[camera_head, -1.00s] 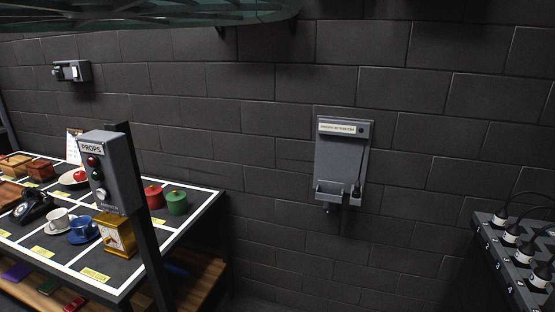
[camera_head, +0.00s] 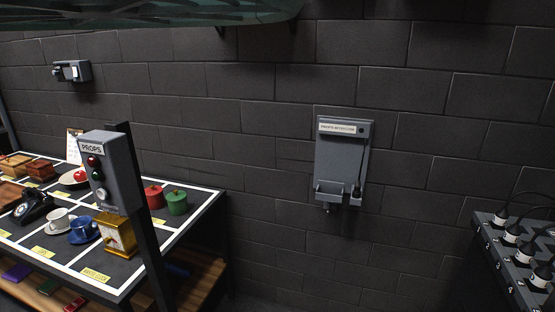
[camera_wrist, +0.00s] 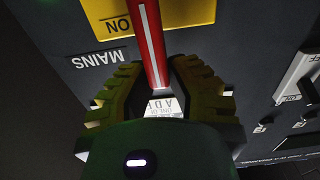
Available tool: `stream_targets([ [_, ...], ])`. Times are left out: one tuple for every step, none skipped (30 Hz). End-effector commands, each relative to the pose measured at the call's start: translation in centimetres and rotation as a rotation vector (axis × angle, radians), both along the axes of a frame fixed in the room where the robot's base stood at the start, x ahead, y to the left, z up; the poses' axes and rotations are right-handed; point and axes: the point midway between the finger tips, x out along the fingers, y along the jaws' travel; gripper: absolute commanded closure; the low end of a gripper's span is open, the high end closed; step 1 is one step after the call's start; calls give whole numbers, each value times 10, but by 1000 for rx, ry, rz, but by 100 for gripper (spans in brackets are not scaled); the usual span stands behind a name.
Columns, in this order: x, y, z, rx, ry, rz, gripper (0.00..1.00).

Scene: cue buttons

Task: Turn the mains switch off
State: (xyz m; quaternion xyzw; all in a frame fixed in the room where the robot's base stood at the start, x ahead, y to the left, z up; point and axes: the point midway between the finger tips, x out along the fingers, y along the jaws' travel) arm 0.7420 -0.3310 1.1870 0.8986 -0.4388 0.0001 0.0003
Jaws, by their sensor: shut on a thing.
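The mains switch shows in the wrist view as a red lever (camera_wrist: 150,40) with a pale stripe down its middle. It lies over a yellow plate (camera_wrist: 95,14) marked ON, on a dark panel. A white MAINS label (camera_wrist: 98,58) sits beside the plate; the lettering appears upside down. My gripper (camera_wrist: 158,80) is shut on the lever, with one ridged finger on each side. The head view shows neither the gripper nor the mains switch.
A white switch (camera_wrist: 298,75) marked ON is on the panel at the right of the wrist view. In the head view, a props table (camera_head: 195,222) and PROPS box (camera_head: 120,170) stand left, an intercom (camera_head: 341,155) hangs on the wall, and a plug rack (camera_head: 490,238) stands right.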

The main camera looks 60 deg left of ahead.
Motion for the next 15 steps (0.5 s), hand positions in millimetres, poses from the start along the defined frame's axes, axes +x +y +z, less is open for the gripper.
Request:
stream_targets([
  [0, 0, -1, 2, 0, 0, 100],
  [0, 0, -1, 2, 0, 0, 100],
  [0, 0, -1, 2, 0, 0, 100],
  [0, 0, -1, 2, 1, 0, 100],
  [0, 0, -1, 1, 2, 0, 100],
  [0, 0, -2, -1, 4, 0, 100],
  [1, 0, -2, -3, 7, 0, 100],
  [1, 1, -2, -5, 10, 0, 100],
  [2, 1, -2, -11, 17, 0, 100],
  [2, 2, -3, -16, 24, 1, 100],
  [3, 2, -3, -23, 31, 1, 100],
  [4, 3, -3, -32, 42, 1, 100],
  [6, 4, -4, -40, 53, 2, 100],
  [7, 5, -4, -50, 65, 3, 100],
  [9, 7, -5, -64, 83, 4, 100],
])
